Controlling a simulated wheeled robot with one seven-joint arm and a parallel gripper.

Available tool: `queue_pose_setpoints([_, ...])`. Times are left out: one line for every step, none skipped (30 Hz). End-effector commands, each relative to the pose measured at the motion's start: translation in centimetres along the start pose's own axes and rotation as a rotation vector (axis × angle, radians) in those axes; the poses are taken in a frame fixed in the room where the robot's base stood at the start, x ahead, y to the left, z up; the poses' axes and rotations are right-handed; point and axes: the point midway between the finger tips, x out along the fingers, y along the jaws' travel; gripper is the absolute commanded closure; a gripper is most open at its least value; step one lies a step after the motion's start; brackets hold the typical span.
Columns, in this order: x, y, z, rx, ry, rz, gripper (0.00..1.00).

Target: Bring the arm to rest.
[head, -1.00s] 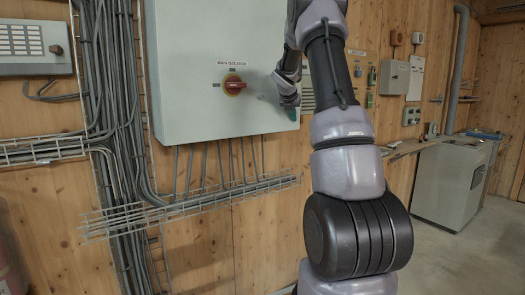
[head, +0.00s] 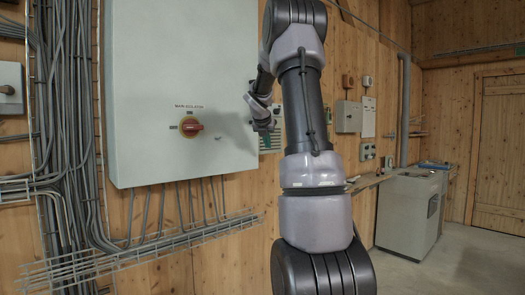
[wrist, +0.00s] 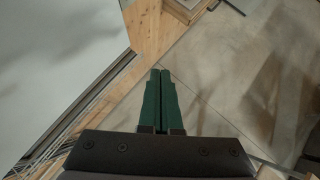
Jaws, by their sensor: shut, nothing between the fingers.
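My gripper (wrist: 160,92) shows in the wrist view with its two green fingers side by side, shut and empty. In the head view my arm rises through the middle of the picture and bends at the top, and its wrist end hangs beside the right edge of the grey cabinet. The gripper (head: 266,124) is small and partly blurred there, in front of the wall. The cabinet (head: 150,70) carries a red rotary switch (head: 191,127) on a yellow plate, labelled MAIN ISOLATOR. The switch handle looks roughly horizontal. My gripper is apart from the switch, to its right.
Grey cables (head: 75,150) run down the wall at left. A wire cable tray (head: 140,255) juts out below the cabinet. A grey floor unit (head: 408,210) stands at right near a wooden door (head: 496,150). The floor (head: 450,265) at right is clear.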

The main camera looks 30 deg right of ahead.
Motion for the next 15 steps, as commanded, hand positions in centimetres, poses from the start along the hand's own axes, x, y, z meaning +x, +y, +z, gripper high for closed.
queue_pose_setpoints([-0.3, -0.2, 0.1, 0.000, -0.001, 0.000, 1.00])
queue_pose_setpoints([-0.4, -0.3, 0.1, -0.001, 0.000, 0.000, 1.00])
queue_pose_setpoints([-0.5, -0.3, 0.1, -0.002, 0.000, 0.000, 1.00])
queue_pose_setpoints([-0.6, -0.4, 0.1, -0.002, 0.000, 0.000, 1.00])
queue_pose_setpoints([-0.6, -0.4, 0.1, -0.002, 0.000, 0.000, 1.00])
queue_pose_setpoints([-0.6, -0.4, 0.1, -0.002, 0.000, 0.000, 1.00])
queue_pose_setpoints([-0.6, -0.4, 0.1, -0.001, 0.000, 0.001, 1.00])
queue_pose_setpoints([-0.7, -0.4, 0.1, 0.003, 0.001, 0.001, 1.00])
queue_pose_setpoints([-1.0, -0.3, 0.0, 0.017, 0.001, 0.004, 1.00])
queue_pose_setpoints([-1.3, -0.2, -0.2, 0.040, 0.003, 0.007, 1.00])
queue_pose_setpoints([-1.9, -0.1, -0.4, 0.072, 0.006, 0.012, 1.00])
queue_pose_setpoints([-2.8, 0.1, -0.9, 0.133, 0.012, 0.021, 1.00])
queue_pose_setpoints([-3.8, 0.3, -1.4, 0.192, 0.018, 0.029, 1.00])
queue_pose_setpoints([-4.9, 0.6, -2.1, 0.264, 0.029, 0.039, 1.00])
queue_pose_setpoints([-6.5, 0.8, -3.1, 0.377, 0.045, 0.052, 1.00])
